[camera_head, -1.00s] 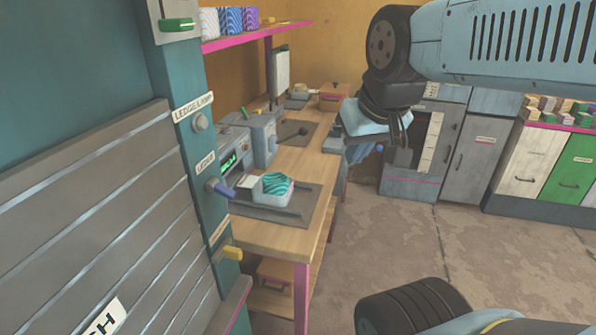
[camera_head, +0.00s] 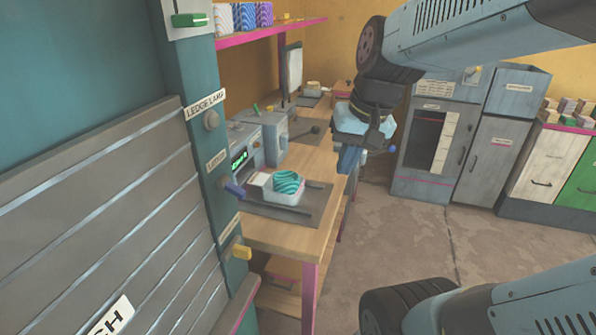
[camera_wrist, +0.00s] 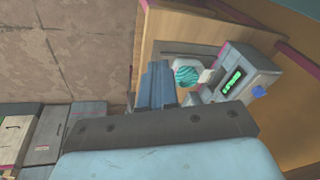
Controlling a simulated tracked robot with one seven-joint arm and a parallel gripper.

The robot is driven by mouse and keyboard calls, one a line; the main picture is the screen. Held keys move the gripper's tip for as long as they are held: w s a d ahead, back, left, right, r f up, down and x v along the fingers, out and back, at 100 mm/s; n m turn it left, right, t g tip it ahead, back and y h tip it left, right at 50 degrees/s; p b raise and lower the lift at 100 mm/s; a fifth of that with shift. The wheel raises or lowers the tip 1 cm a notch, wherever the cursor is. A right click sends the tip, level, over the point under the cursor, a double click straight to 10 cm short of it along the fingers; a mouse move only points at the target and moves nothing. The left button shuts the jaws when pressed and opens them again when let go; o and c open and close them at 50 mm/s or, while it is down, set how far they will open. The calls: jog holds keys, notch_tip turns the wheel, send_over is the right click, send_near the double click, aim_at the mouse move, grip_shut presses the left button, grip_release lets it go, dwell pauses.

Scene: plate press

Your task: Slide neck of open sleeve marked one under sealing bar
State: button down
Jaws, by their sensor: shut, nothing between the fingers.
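My gripper (camera_head: 348,160) is shut and empty, held over the bench's right edge, well apart from the goods on the bench. In the wrist view its fingers (camera_wrist: 155,86) are together. A teal-striped item (camera_head: 287,181) sits in a white tray (camera_head: 284,196) on a dark mat near the bench's front. A small white piece (camera_head: 259,179) is beside it. A grey machine with a green display (camera_head: 240,156) stands behind these, and also shows in the wrist view (camera_wrist: 245,78). I cannot make out a sleeve marked one or a sealing bar.
The wooden bench (camera_head: 318,172) runs away from me. A teal post (camera_head: 195,140) with knobs and a grey slatted shutter (camera_head: 90,220) close off the left. A shelf (camera_head: 275,32) holds several patterned rolls. Grey cabinets (camera_head: 490,150) stand at the back right. The floor between is clear.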

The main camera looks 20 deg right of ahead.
jog(key=w+f+m+g+y, duration=0.3)
jog(key=w+f+m+y, duration=0.2)
jog(key=w+f, duration=0.15)
jog(key=m+t+y, duration=0.8)
jog(key=m+t, duration=0.3)
jog(key=m, duration=0.7)
send_near(304, 180)
jog(key=x, duration=0.6)
jog(key=shift+w+a, duration=0.15)
jog(key=shift+w, duration=0.3)
jog(key=shift+n+g, duration=0.3)
jog(key=shift+g, duration=0.1)
jog(key=x, duration=0.7)
jog(key=shift+w+a, duration=0.1)
jog(key=shift+a, duration=0.15)
